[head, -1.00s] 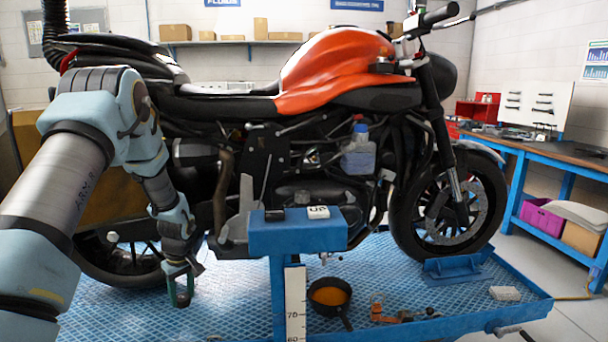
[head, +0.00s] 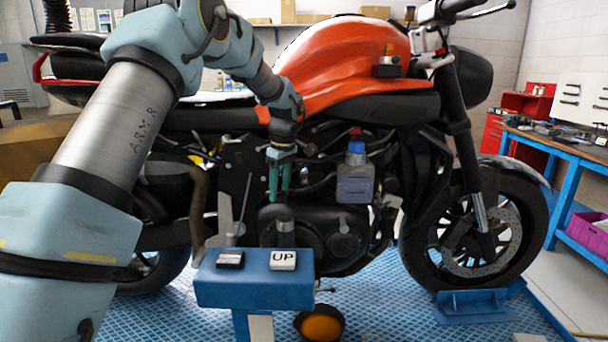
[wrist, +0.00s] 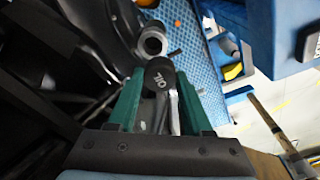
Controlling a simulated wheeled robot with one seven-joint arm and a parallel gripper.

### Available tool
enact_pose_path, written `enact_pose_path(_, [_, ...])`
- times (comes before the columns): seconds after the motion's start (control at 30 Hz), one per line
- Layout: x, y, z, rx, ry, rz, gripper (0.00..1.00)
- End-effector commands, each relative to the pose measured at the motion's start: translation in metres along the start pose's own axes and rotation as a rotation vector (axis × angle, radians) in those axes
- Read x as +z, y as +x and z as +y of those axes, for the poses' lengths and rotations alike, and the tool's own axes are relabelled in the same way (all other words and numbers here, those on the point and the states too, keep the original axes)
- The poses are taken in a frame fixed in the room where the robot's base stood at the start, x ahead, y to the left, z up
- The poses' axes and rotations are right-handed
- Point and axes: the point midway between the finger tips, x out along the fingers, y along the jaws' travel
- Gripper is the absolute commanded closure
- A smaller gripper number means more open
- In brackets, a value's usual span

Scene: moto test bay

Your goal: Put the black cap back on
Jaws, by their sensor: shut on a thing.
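The black cap (wrist: 160,78), marked "OIL", sits between the green fingers of my gripper (wrist: 160,88) in the wrist view. My gripper (head: 279,192) is shut on it; in the head view the cap is hard to make out between the fingers. A grey round filler neck (wrist: 152,42) shows just beyond the cap in the wrist view. In the head view the neck (head: 286,228) stands on the dark engine, below my fingertips. The cap appears apart from the neck. The motorcycle (head: 345,55) stands upright with its orange tank.
A bottle with a blue cap (head: 355,183) is right of my gripper at the engine. A blue control stand (head: 255,285) with an "UP" button stands in front. A pan with orange inside (head: 321,326) lies below. A workbench (head: 560,150) is at the right.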

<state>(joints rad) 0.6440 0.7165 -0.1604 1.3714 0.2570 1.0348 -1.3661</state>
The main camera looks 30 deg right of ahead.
Motion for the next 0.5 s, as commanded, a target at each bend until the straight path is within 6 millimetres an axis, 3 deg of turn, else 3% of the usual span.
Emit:
enact_pose_path(0.17, [0.003,-0.009,0.002,0.000,-0.005,-0.001,0.99])
enact_pose_path(0.5, [0.005,0.007,0.002,-0.001,-0.005,-0.001,0.99])
